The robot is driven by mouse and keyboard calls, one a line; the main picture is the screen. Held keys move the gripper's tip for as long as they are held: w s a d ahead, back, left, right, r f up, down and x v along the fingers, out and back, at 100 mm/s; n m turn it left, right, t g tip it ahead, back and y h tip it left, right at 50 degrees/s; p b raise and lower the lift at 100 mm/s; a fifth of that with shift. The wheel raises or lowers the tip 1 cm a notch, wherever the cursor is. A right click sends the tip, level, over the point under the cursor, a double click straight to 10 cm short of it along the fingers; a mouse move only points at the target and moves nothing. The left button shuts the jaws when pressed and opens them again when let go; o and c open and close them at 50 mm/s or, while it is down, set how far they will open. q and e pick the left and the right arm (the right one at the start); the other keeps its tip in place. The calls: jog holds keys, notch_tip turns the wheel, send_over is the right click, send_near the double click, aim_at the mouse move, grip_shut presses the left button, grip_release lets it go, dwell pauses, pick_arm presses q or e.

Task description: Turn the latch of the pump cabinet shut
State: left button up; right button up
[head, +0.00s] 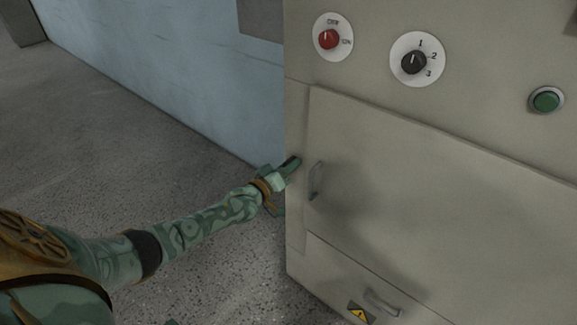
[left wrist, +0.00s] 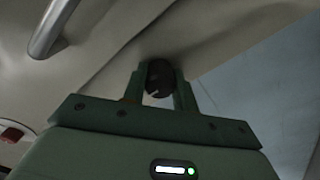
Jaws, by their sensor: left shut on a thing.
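The pump cabinet (head: 430,150) is a grey-beige box on the right of the head view, and its large door looks closed. My left gripper (head: 291,163) is at the cabinet's left edge, just left of the door's metal handle (head: 316,181). In the left wrist view, the fingers of my left gripper (left wrist: 159,88) are shut on a round dark latch knob (left wrist: 159,77) with a pale mark on its face. The fingers mostly cover the knob in the head view. My right gripper is not in view.
Above the door are a red off/on switch (head: 329,39), a black numbered dial (head: 413,62) and a green button (head: 546,101). A lower panel has a handle (head: 381,303) and a warning sign (head: 359,312). Speckled floor (head: 120,150) lies open left of the cabinet, before a pale blue wall (head: 150,60).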

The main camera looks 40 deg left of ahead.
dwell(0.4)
pick_arm(q)
jog(key=o, duration=1)
jog(key=shift+c, duration=0.2)
jog(key=shift+s, duration=0.15)
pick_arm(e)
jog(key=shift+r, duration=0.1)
pick_arm(q)
jog(key=s+a+p, duration=0.1)
jog(key=s+p, duration=0.4)
jog(key=s, duration=1.1)
jog(key=shift+a+p, duration=0.15)
jog(key=shift+p, duration=0.2)
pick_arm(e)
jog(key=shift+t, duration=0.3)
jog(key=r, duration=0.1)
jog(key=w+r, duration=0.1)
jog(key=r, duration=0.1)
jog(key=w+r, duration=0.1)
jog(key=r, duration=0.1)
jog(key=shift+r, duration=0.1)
